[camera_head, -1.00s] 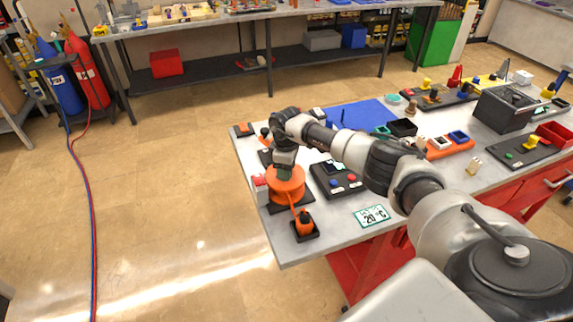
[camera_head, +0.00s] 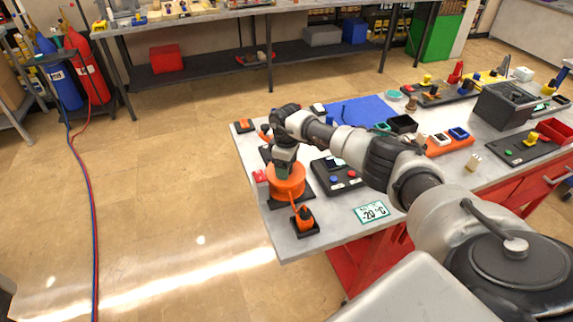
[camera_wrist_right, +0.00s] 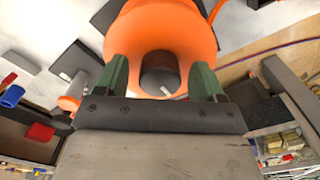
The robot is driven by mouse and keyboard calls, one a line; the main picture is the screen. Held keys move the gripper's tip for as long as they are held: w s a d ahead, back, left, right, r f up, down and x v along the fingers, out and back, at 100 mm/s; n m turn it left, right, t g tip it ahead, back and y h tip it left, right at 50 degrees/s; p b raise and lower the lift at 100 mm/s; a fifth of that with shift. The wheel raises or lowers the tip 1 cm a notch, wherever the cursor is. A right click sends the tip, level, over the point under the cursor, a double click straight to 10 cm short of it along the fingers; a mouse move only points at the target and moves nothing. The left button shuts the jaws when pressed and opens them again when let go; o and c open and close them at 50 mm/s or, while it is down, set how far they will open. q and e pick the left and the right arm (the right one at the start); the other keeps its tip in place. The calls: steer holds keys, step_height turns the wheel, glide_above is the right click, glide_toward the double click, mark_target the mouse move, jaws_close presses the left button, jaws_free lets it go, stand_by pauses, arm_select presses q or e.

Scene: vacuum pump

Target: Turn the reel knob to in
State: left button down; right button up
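The orange reel (camera_head: 287,188) sits on a dark base near the left corner of the workbench. My right gripper (camera_head: 285,168) is right above it, pointing down. In the right wrist view, the orange reel (camera_wrist_right: 195,25) fills the top middle. A dark round knob (camera_wrist_right: 160,72) shows in its centre. The two green fingers of my right gripper (camera_wrist_right: 160,76) are wide apart, one on each side of the knob, with visible gaps. The far side of the knob is hidden. My left gripper is not in view.
An orange bottle-like part (camera_head: 304,215) stands on a small dark base in front of the reel. A black button box (camera_head: 335,177) is to the right, under my arm. A display card (camera_head: 372,212) lies near the front edge. A blue mat (camera_head: 365,110) lies behind.

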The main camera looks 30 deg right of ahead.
step_height(320, 180, up, 9)
steer(key=b, duration=0.2)
steer(key=shift+r+b, duration=0.2)
steer(key=shift+b, duration=0.15)
steer(key=shift+r, duration=0.75)
